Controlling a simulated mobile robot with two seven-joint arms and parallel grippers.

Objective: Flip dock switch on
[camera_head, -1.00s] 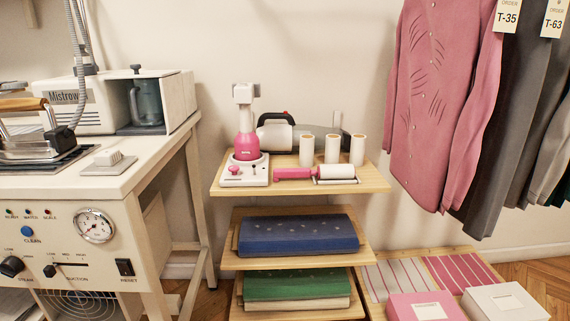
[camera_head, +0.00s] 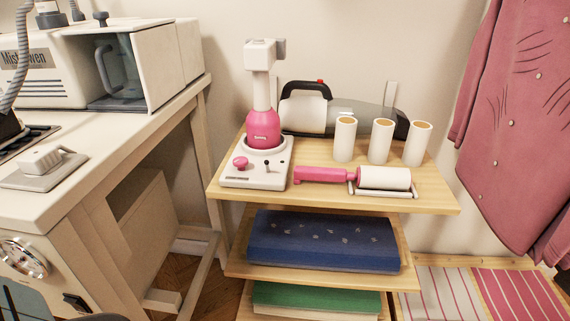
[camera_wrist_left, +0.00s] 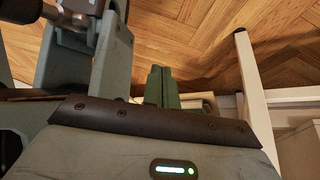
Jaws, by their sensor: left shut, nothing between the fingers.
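The white dock (camera_head: 257,175) stands at the left end of the wooden shelf's top board. A pink and white handheld device (camera_head: 263,125) stands upright in it. On the dock's front are a pink knob (camera_head: 240,162) and a small dark toggle switch (camera_head: 267,163); its on or off position is too small to tell. My left gripper (camera_wrist_left: 160,74) shows in the left wrist view with its fingers together and empty, above the wood floor and apart from the dock. My right gripper is in neither view.
A pink-handled lint roller (camera_head: 350,177) lies right of the dock, with several white rolls (camera_head: 380,141) and a handheld vacuum (camera_head: 305,109) behind. The worktable (camera_head: 125,140) stands left, with a gap before the shelf (camera_head: 435,198). A pink shirt (camera_head: 520,120) hangs right.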

